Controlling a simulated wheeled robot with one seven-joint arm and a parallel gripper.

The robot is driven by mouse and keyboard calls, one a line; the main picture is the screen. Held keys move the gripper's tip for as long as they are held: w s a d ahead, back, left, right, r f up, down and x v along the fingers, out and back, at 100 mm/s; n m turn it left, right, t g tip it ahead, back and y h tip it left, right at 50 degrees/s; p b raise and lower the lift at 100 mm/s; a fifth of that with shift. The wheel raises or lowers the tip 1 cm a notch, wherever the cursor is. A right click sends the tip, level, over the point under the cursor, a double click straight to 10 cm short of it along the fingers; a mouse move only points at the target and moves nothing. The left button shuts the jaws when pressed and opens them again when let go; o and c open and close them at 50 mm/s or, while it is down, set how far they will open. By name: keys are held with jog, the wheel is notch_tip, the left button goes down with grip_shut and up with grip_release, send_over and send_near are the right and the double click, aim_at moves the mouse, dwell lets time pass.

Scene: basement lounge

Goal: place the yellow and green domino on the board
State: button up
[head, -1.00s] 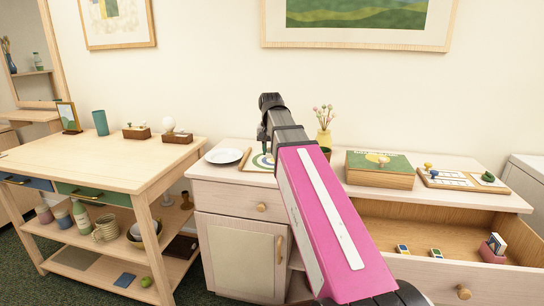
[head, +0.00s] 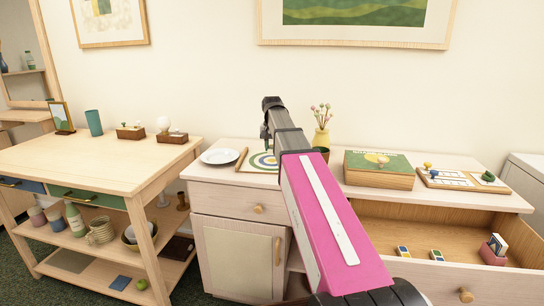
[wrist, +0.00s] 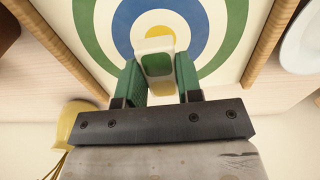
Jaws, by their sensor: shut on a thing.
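My gripper (head: 266,142) reaches over the cabinet top, above the right part of a board (head: 246,166) with blue, green and yellow rings. In the wrist view my gripper's green fingers (wrist: 158,78) are shut on the yellow and green domino (wrist: 157,62), a cream block with a green patch and a yellow patch. The domino is over the ring pattern of the board (wrist: 232,18), near its yellow centre. Whether it touches the board I cannot tell. In the head view the domino cannot be made out.
A white plate (head: 220,156) is left of the board; a yellow vase (head: 321,138) and a boxed game (head: 379,168) are to the right. Another game board (head: 445,180) lies farther right. An open drawer (head: 380,235) below holds two dominoes (head: 403,252) and a pink card holder (head: 491,254).

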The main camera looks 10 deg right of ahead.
aim_at(272, 161)
jog(key=shift+f, duration=2)
jog(key=shift+f, duration=0.15)
jog(key=o, duration=0.9)
notch_tip(272, 161, up, 12)
jog(key=shift+r, duration=0.15)
